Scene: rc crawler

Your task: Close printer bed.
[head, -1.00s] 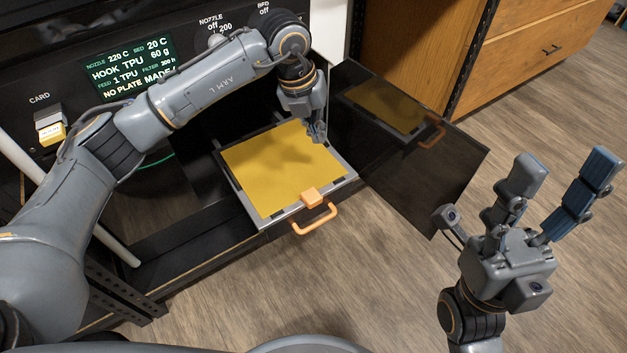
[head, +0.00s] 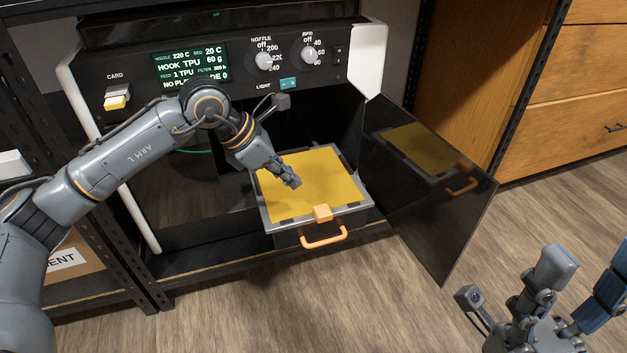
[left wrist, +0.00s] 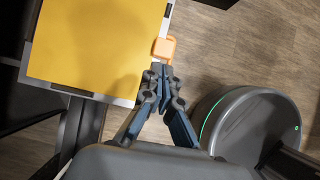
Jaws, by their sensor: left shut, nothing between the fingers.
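The printer bed (head: 346,221) is a grey tray with a yellow plate (head: 318,180) on top. It sticks out of the open printer, with an orange block and loop handle (head: 323,238) at its front. My left gripper (head: 293,183) is shut and empty, above the yellow plate in the head view and pointing toward the handle side. In the left wrist view its fingertips (left wrist: 161,72) appear close to the orange block (left wrist: 164,48); I cannot tell whether they touch. My right gripper (head: 590,275) has its fingers spread, at the lower right, away from the printer.
The printer's dark door (head: 435,215) hangs open to the right of the bed and mirrors it. The control panel (head: 225,65) with display and knobs is above. A wooden drawer cabinet (head: 575,75) stands at the back right. The floor (head: 330,300) in front is clear.

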